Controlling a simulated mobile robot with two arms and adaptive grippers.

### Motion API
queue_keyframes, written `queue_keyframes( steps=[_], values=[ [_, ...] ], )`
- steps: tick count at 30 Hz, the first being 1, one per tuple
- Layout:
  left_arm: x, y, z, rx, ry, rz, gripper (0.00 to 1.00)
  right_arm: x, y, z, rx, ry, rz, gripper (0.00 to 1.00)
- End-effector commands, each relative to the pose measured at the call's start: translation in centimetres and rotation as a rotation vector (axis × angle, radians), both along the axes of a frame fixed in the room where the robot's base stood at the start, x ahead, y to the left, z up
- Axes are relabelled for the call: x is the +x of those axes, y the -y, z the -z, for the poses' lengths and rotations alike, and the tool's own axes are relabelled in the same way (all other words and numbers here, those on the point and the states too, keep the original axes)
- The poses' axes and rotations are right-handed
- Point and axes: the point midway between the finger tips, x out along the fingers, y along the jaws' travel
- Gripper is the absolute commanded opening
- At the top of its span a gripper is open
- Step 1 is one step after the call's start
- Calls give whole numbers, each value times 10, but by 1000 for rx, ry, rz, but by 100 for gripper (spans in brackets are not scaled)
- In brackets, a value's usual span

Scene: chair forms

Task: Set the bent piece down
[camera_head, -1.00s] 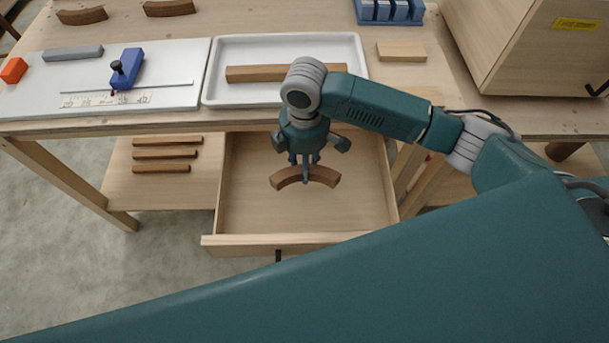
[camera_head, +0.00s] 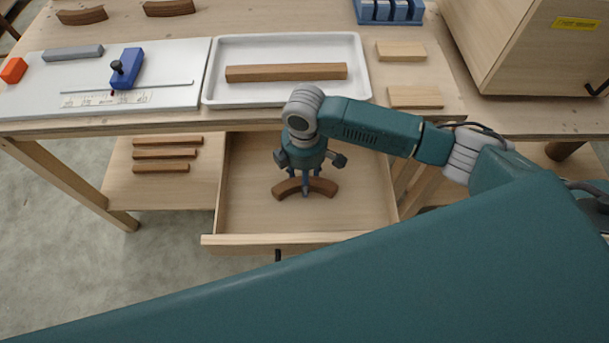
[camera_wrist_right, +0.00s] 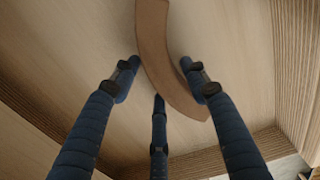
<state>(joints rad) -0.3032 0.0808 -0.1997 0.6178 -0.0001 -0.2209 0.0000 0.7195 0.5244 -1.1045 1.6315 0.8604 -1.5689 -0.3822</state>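The bent piece (camera_head: 325,187), a brown curved wooden part, is in the open drawer (camera_head: 352,205), near its middle. It appears to lie flat on the drawer floor. My right gripper (camera_head: 305,190) is directly above it, pointing down with its fingers around its middle. In the right wrist view the bent piece (camera_wrist_right: 153,45) runs between the spread fingers of my gripper (camera_wrist_right: 160,68). A narrow gap shows between the piece and the right-hand fingertip, so the gripper looks slightly open. Part of the piece is hidden by the fingers. My left gripper is not in view.
The drawer's front edge (camera_head: 240,241) and side walls enclose the gripper. Above are a white tray (camera_head: 212,88) with a straight wooden bar (camera_head: 285,73) and a white board with a blue stop block (camera_head: 127,68). Several strips (camera_head: 168,154) lie left on a lower shelf.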

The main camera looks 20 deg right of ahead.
Motion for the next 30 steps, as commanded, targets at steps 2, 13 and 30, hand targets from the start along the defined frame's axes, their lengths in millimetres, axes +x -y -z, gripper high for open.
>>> queue_keyframes(
  steps=[2, 13, 30],
  values=[
    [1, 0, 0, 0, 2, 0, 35, 0, 0, 0, 0, 0, 0, 51],
    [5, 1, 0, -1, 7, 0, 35, 1, 0, -14, 1, 3, 0, 51],
    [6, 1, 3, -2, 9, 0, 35, 1, 0, -116, 1, 1, 1, 51]
  ],
)
